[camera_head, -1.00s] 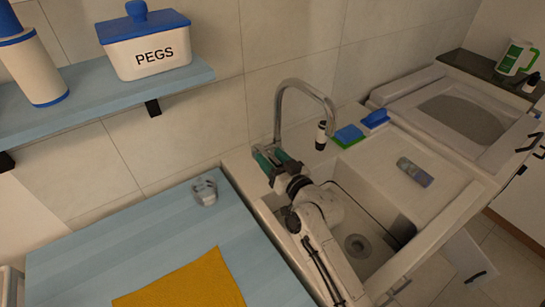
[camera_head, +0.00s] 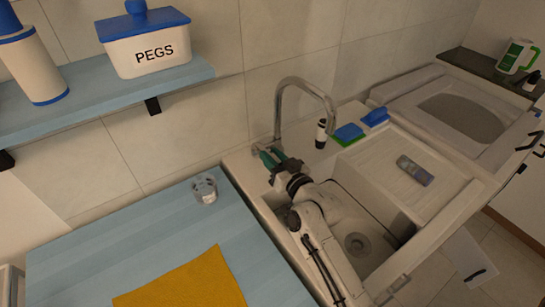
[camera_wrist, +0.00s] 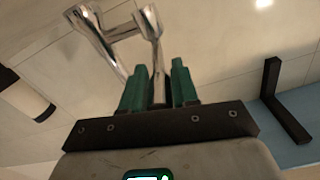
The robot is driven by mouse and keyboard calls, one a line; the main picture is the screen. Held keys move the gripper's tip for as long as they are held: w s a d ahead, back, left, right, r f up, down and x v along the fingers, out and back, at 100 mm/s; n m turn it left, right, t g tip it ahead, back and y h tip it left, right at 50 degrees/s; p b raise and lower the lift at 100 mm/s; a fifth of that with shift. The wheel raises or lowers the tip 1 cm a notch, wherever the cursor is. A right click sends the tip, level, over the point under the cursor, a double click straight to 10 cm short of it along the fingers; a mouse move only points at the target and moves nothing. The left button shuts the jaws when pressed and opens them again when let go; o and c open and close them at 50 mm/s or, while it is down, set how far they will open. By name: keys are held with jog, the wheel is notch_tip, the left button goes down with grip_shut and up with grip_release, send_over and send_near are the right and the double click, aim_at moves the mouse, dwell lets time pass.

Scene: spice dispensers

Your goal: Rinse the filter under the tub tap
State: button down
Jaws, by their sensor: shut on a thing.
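The tap (camera_head: 308,84) has a tall chrome spout curving over the tub sink (camera_head: 232,172) from its back left. My gripper (camera_head: 270,158) is at the base of the tap. In the wrist view its green fingers (camera_wrist: 157,85) are shut on a chrome lever of the tap (camera_wrist: 150,30), which stands between them. A small, clear-grey cylinder (camera_head: 205,188) stands on the light blue worktop, left of the sink; it may be the filter, but I cannot tell for sure. No water stream shows.
A yellow cloth (camera_head: 190,285) lies on the blue worktop (camera_head: 110,245). A blue shelf (camera_head: 100,105) with a PEGS box (camera_head: 148,45) is above left.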

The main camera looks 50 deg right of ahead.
jog(key=shift+r+p, duration=0.45)
jog(key=shift+p, duration=0.75)
jog(key=shift+w+g+p, duration=0.1)
jog(key=shift+g+p, duration=0.3)
jog(key=shift+p, duration=0.3)
jog(key=shift+f, duration=0.1)
jog(key=c, duration=0.8)
grip_release()
jog(key=shift+c, duration=0.2)
